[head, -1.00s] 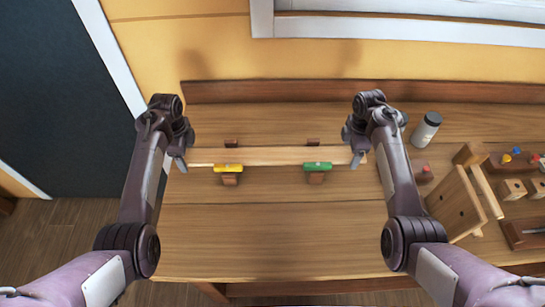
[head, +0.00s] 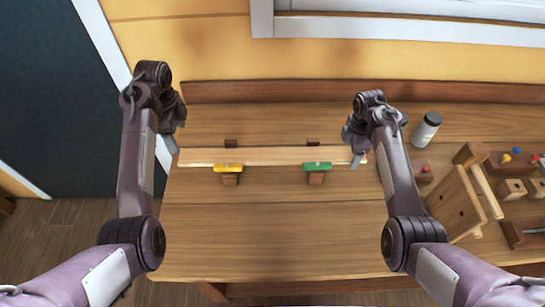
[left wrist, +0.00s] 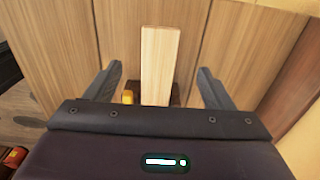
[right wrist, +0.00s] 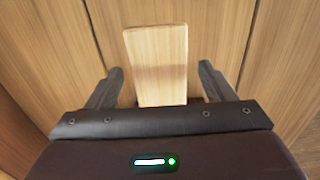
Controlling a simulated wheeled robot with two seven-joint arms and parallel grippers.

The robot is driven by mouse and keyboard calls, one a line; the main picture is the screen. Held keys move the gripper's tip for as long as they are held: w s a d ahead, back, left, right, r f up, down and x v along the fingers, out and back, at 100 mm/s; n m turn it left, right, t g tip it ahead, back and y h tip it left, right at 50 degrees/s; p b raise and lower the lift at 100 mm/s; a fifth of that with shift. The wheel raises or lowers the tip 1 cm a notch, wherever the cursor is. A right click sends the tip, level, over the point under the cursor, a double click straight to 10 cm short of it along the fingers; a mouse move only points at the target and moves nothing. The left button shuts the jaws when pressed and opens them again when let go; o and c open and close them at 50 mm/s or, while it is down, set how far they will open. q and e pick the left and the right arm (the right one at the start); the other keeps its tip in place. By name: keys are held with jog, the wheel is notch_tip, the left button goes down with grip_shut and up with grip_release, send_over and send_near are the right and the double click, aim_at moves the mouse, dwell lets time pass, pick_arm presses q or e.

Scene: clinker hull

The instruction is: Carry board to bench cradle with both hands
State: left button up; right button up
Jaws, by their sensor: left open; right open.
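The board (head: 265,156) is a long pale plank lying across the bench, resting in the cradle's two wooden supports, the left one with a yellow piece (head: 228,168) and the right one with a green piece (head: 317,166). My left gripper (head: 173,143) is open and off the board's left end, apart from it. In the left wrist view the board's end (left wrist: 160,60) lies between the spread fingers. My right gripper (head: 356,155) is open at the board's right end; in the right wrist view that end (right wrist: 156,60) lies between its fingers without visible grip.
The wooden bench (head: 280,235) is clear in front of the board. A grey bottle with a dark cap (head: 425,130) stands at the right behind my right arm. A tilted wooden panel (head: 457,203) and small wooden blocks (head: 511,188) crowd the bench's right end.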

jog(key=shift+r, duration=0.15)
pick_arm(q)
notch_tip(320, 180, up, 2)
jog(key=shift+r, duration=0.2)
pick_arm(e)
notch_tip(320, 180, up, 12)
jog(key=shift+f, duration=0.25)
dwell(0.4)
